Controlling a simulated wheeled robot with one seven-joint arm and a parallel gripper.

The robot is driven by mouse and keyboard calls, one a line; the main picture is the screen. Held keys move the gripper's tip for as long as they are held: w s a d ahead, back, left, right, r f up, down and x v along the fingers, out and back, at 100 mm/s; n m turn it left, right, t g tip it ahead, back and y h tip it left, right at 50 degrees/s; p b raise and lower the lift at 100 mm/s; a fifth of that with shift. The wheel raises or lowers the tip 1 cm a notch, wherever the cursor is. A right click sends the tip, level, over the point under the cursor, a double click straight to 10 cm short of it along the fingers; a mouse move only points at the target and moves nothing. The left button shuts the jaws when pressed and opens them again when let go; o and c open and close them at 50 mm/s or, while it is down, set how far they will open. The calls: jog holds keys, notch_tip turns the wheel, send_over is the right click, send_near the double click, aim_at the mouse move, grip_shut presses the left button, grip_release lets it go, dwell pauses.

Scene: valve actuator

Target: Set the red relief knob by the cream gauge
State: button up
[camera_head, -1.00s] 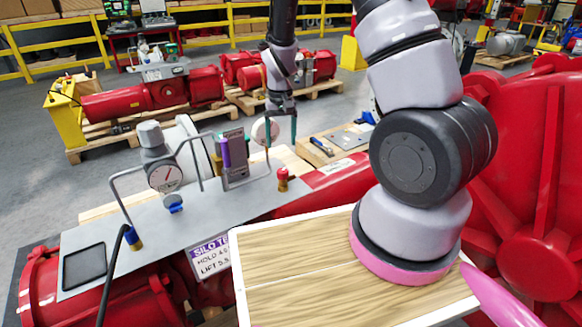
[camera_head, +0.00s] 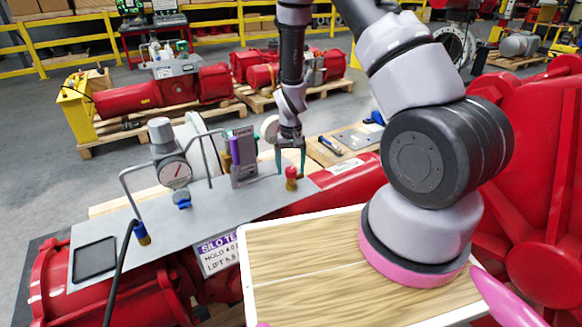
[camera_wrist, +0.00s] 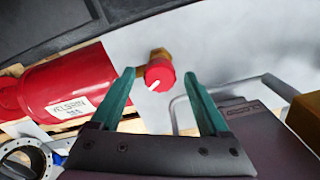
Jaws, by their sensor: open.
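The red relief knob (camera_head: 291,172) sits on a brass fitting at the right end of the grey panel. In the wrist view the red knob (camera_wrist: 160,74) has a white pointer line and lies between and beyond the fingertips. My gripper (camera_head: 291,170) is open, its green fingers pointing down around the knob in the head view; whether they touch it I cannot tell. In the wrist view my gripper (camera_wrist: 160,75) holds nothing.
A grey block with a purple part (camera_head: 243,155) stands just left of the gripper. Bent grey pipes (camera_head: 133,190) and a blue knob (camera_head: 182,199) are farther left. A red cylinder (camera_head: 345,180) lies right of the panel.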

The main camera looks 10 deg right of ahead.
aim_at(291, 169)
grip_shut()
jog(key=shift+n, duration=1.5)
grip_release()
jog(key=shift+r, duration=0.1)
notch_tip(291, 169, up, 11)
jog(key=shift+f, duration=0.2)
